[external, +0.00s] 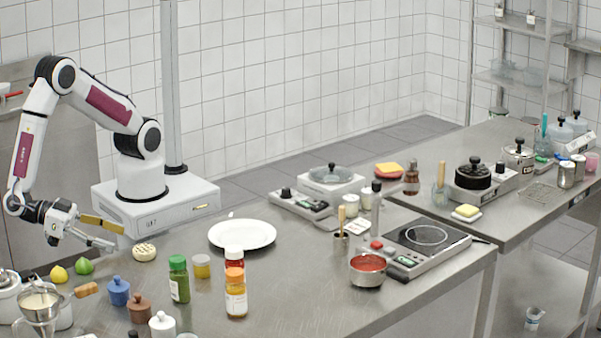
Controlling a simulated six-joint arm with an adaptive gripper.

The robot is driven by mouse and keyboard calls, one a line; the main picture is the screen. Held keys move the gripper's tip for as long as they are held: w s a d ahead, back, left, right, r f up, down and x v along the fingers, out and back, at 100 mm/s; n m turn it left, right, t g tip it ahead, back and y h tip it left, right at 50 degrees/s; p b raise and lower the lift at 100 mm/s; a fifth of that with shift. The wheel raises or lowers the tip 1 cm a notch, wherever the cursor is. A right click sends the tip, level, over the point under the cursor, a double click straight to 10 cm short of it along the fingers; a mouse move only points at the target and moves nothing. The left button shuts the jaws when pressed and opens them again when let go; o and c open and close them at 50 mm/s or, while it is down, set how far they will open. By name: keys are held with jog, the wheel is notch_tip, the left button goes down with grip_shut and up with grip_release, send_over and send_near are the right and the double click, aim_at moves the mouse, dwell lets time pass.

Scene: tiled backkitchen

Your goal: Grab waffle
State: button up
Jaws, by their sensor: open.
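A small round beige waffle (144,252) with dark grid lines lies on the steel worktop. It is left of the white plate (242,234). My gripper (118,239) is open and points right, with its fingertips up and to the left of the waffle in the picture. The fingers look apart from the waffle, with nothing seen between them. A tan strip shows along the upper finger; I cannot tell whether it is part of the finger. The height of the gripper above the worktop is hard to tell.
A green-filled jar (179,280), a small yellow jar (201,267) and sauce bottles (236,292) stand right of the waffle. A lime (84,267), a lemon (59,275) and a blue pot (119,292) are to its left and front. Bare worktop surrounds the waffle closely.

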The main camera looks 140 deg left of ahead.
aim_at(143, 249)
jog(key=shift+x, duration=1.25)
jog(key=shift+x, duration=2.55)
jog(key=shift+w+d, duration=0.1)
jog(key=shift+d, duration=0.05)
jog(key=c, duration=1.2)
